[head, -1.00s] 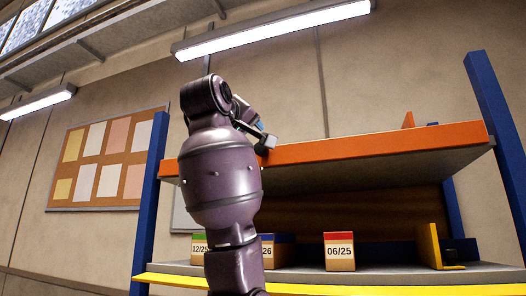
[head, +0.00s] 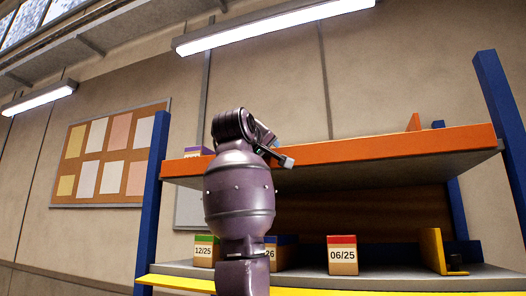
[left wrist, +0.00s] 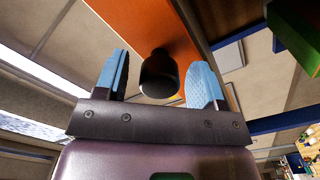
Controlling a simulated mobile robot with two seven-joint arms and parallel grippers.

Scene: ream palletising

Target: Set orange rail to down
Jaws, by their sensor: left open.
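The orange rail (head: 390,149) is the front edge of the upper shelf; it also shows in the left wrist view (left wrist: 140,22). My left gripper (head: 275,146) is raised at the rail's left half in the head view, with its arm in front of the shelf. In the left wrist view my left gripper (left wrist: 160,85) is open, with one blue fingertip on each side of a black cylindrical knob (left wrist: 159,75). The knob stands against the orange rail, and I see gaps between it and the fingertips. My right gripper is not in view.
The lower shelf has a yellow front edge (head: 400,290) and dated boxes, including a red-topped one (head: 342,256). A yellow divider (head: 432,250) stands at its right. Blue posts (head: 150,210) flank the shelves. An orange divider (head: 414,123) stands on the upper shelf.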

